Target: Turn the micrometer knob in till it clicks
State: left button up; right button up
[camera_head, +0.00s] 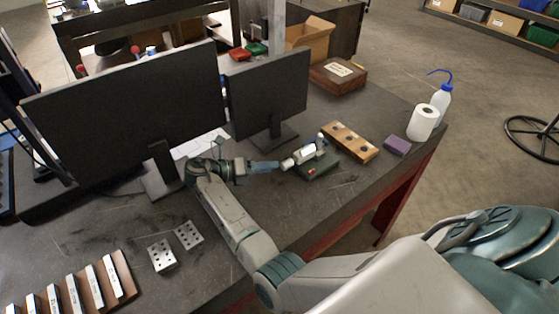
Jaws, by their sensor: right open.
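A small device that looks like the micrometer (308,152), pale with a bluish part at its upper right end, sits on a dark green base (319,168) on the dark bench. Its pale left end, seemingly the knob, points toward my right gripper (279,165). That gripper comes in from the left of the device, with its fingertips close to the knob end. It is open; whether the fingers are around the knob or touching it is too small to tell. My left gripper is not in view.
Two black monitors (135,115) stand behind my forearm. A wooden block with dark knobs (350,142), a purple block (397,145), a paper roll (422,122) and a wash bottle (441,101) stand to the right. Perforated pale blocks (162,255) lie at front left.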

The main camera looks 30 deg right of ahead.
aim_at(282, 167)
jog(key=x, duration=0.1)
jog(key=p+x, duration=0.1)
jog(key=x, duration=0.3)
jog(key=shift+s+d+r+p, duration=0.15)
jog(key=shift+s+r+p, duration=0.1)
jog(key=shift+s+p, duration=0.15)
jog(key=shift+d+f, duration=0.15)
jog(key=shift+d, duration=0.05)
jog(key=shift+w+d+f, duration=0.1)
jog(key=c, duration=0.9)
jog(key=shift+c, duration=0.5)
jog(key=shift+m+t+p, duration=0.5)
jog(key=shift+m+p, duration=0.2)
jog(key=shift+p, duration=0.1)
jog(key=shift+m+t+y, duration=0.3)
jog(key=shift+m+y, duration=0.1)
jog(key=shift+m, duration=0.2)
jog(key=m+t, duration=0.1)
jog(key=m, duration=0.1)
jog(key=shift+m, duration=0.3)
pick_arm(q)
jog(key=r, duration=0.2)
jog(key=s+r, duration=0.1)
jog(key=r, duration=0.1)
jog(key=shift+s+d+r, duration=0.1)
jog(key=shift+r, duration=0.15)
pick_arm(e)
jog(key=m+t, duration=0.3)
jog(key=shift+m+y, duration=0.3)
jog(key=shift+y, duration=0.1)
